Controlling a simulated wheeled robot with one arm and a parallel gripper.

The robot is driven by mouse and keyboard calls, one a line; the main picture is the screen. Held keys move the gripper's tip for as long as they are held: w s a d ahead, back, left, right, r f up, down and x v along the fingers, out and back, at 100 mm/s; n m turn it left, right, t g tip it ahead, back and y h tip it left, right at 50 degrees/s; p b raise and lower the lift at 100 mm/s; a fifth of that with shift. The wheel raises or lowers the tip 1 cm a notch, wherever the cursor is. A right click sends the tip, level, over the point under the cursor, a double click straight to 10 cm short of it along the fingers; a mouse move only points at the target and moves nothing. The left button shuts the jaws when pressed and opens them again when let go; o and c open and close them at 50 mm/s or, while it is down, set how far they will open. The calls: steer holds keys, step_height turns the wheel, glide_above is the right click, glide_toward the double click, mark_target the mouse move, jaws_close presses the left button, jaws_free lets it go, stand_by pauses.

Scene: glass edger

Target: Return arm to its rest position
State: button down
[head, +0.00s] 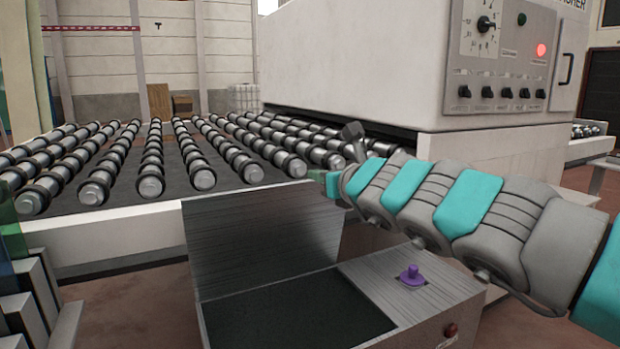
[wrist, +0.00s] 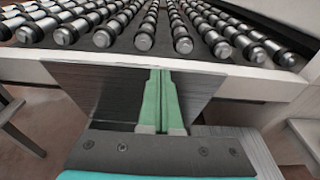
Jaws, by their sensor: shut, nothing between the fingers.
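My arm, grey and teal, reaches in from the right in the head view. My gripper (head: 320,176) is at its far end, above the upright grey metal panel of a control box and in front of the roller conveyor. In the wrist view my gripper (wrist: 161,100) has its two green fingers together, with nothing between them. The fingers appear in front of the upright panel (wrist: 98,90). Whether they touch it is hard to tell.
The control box (head: 425,290) has a dark recessed top, a purple knob (head: 412,276) and a red button (head: 451,330). The roller conveyor (head: 150,165) lies behind it. A white machine (head: 350,60) with knobs and a lit red lamp (head: 541,50) stands behind my arm.

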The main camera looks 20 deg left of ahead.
steer(key=shift+s+d+r, duration=0.25)
steer(key=shift+d, duration=0.1)
steer(key=shift+r, duration=0.1)
